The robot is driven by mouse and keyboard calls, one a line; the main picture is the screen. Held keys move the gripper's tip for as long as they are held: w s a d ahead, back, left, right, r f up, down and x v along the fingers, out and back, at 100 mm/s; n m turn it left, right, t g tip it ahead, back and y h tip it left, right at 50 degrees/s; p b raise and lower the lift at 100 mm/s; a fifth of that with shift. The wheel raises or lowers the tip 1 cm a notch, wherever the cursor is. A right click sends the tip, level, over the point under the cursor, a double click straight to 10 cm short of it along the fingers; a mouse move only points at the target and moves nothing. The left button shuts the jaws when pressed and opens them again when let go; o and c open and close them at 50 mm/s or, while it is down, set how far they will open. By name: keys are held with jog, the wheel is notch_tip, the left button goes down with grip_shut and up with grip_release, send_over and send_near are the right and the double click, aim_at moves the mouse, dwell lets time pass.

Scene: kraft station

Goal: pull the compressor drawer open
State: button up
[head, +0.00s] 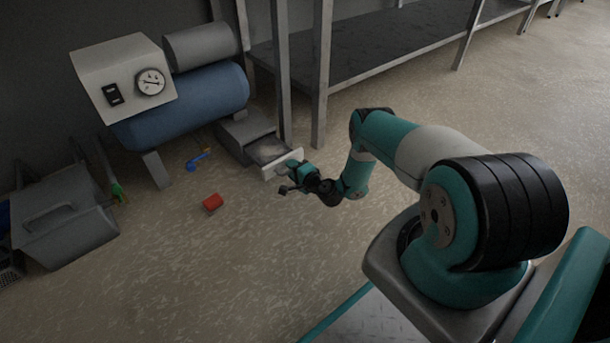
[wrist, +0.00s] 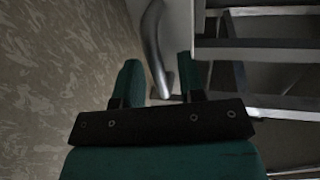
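The compressor drawer (head: 243,137) is at floor level, right of the blue compressor tank (head: 188,106). It stands partly open, with its inside showing behind a pale front panel (head: 283,164). In the head view my gripper (head: 287,181) is low, just in front of this panel. In the wrist view my gripper (wrist: 160,75) has its two green fingers apart. A curved grey handle (wrist: 153,40) runs between them, with gaps visible beside it. I see no clear grip on it. The handle is too small to make out in the head view.
A red cylinder (head: 212,202) and a blue item (head: 197,161) lie on the floor left of my gripper. A grey bin (head: 66,231) stands further left. Metal shelf posts (head: 321,75) rise close behind the drawer.

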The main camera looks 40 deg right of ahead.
jog(key=p+v, duration=1.2)
jog(key=v, duration=0.5)
jog(key=shift+p, duration=0.4)
jog(key=shift+r, duration=0.1)
